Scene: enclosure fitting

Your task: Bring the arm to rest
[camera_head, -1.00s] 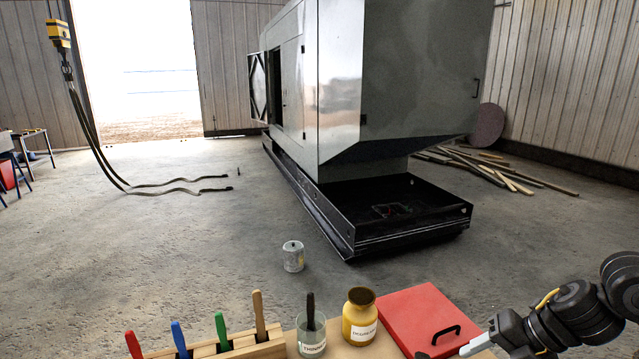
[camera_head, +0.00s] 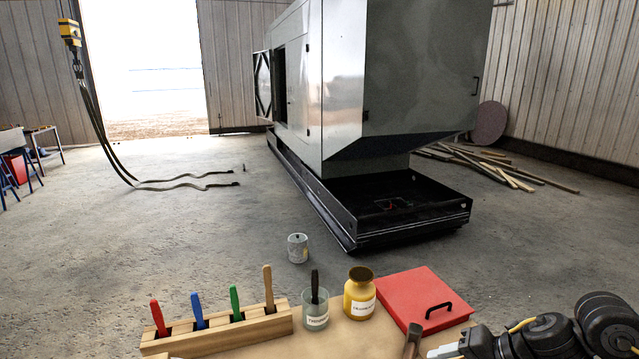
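My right arm comes in at the lower right, over the right end of the workbench (camera_head: 290,346). Its gripper (camera_head: 424,346) is at the bottom edge of the picture, just below the red box with a black handle (camera_head: 425,305). One finger shows upright and the other lies partly out of frame. I see nothing clearly held, and I cannot judge the gap between the fingers. My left arm and gripper are not in view.
A wooden rack (camera_head: 220,329) holds several coloured-handled tools. A thinner jar (camera_head: 316,310) and a yellow bottle (camera_head: 360,295) stand beside the red box. A large grey enclosure (camera_head: 390,80) stands on a black base (camera_head: 400,225). A can (camera_head: 298,248) stands on open floor.

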